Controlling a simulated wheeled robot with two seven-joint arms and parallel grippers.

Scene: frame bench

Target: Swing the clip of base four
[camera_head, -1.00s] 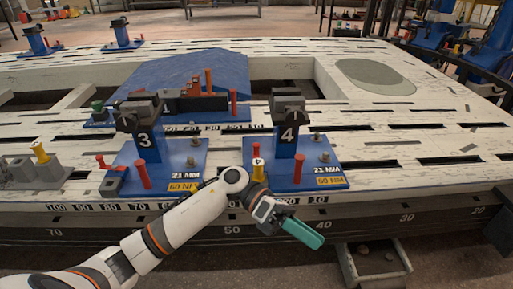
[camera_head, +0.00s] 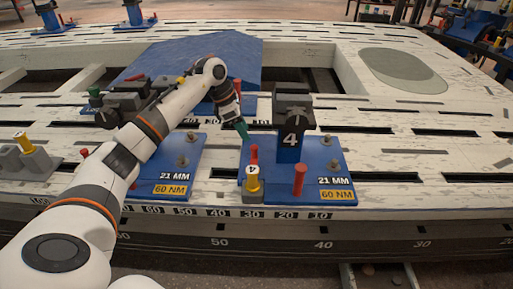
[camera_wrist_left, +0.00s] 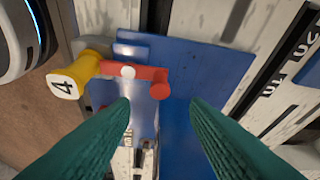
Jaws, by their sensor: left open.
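Base four is a blue plate (camera_head: 325,158) with a dark clamp tower (camera_head: 291,118) marked 4. At its front left stands a yellow knob (camera_head: 252,182) with a white 4 tag and a red part (camera_head: 254,153) behind it. My left gripper (camera_head: 243,130) is open, with teal fingers just behind and above the red part. In the wrist view the fingertips (camera_wrist_left: 158,105) lie either side of the red peg, apparently without touching it. My right gripper is out of view.
A second red post (camera_head: 299,180) stands at the front of base four. My left arm covers much of the neighbouring blue base (camera_head: 180,170) and its tower. A blue sloped panel (camera_head: 190,60) lies behind. The slotted white bench (camera_head: 430,150) is clear to the right.

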